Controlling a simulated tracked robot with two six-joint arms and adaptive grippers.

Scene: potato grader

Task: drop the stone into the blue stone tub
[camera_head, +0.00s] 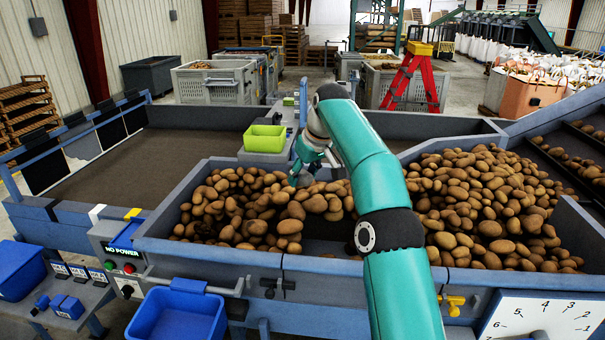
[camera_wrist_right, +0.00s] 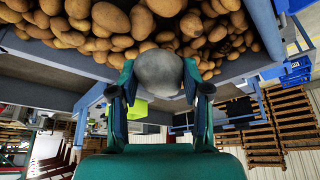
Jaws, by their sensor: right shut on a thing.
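My right gripper (camera_head: 304,172) is shut on a grey, rounded stone, held above the potatoes near the back edge of the middle bin. In the right wrist view the stone (camera_wrist_right: 158,72) sits between the two teal fingers. In the head view the stone is small and hard to make out. An open blue tub (camera_head: 178,314) hangs at the front of the machine, at the lower left, well away from the gripper; its visible inside looks empty. Another blue container (camera_head: 20,268) stands at the far left edge. My left gripper is not in view.
Potatoes (camera_head: 250,205) fill much of the bin, with a larger heap (camera_head: 480,200) on the right. A lime-green tub (camera_head: 265,138) stands on the ledge behind the gripper. The NO POWER control box (camera_head: 128,262) and bin front wall lie near the front blue tub.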

